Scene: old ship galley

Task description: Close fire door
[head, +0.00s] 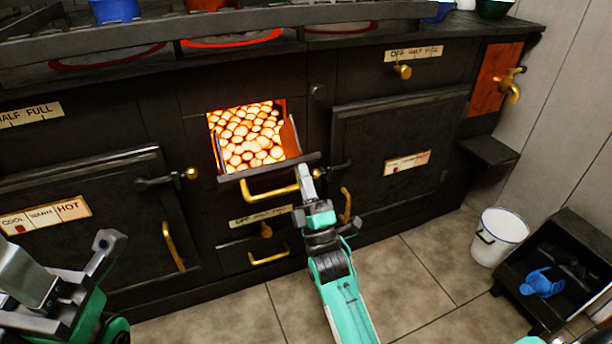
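The fire door (268,168) is a dark flap in the middle of the black stove. It stands open, tipped outward at the bottom of a square opening full of glowing coals (247,136). Its brass handle (268,190) hangs at the front edge. My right gripper (305,178) is at the right end of this handle, in front of the door's edge. Its fingers show nearly edge-on, so I cannot tell whether they touch or hold the handle. My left gripper (62,262) is at the lower left, open and empty, apart from the stove.
Oven doors with brass handles flank the opening, the left (90,215) and right (395,150). A drawer (255,245) sits below. A white bucket (500,238) and a black coal box (565,268) with a blue scoop (541,284) stand at right. Tiled floor is clear in front.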

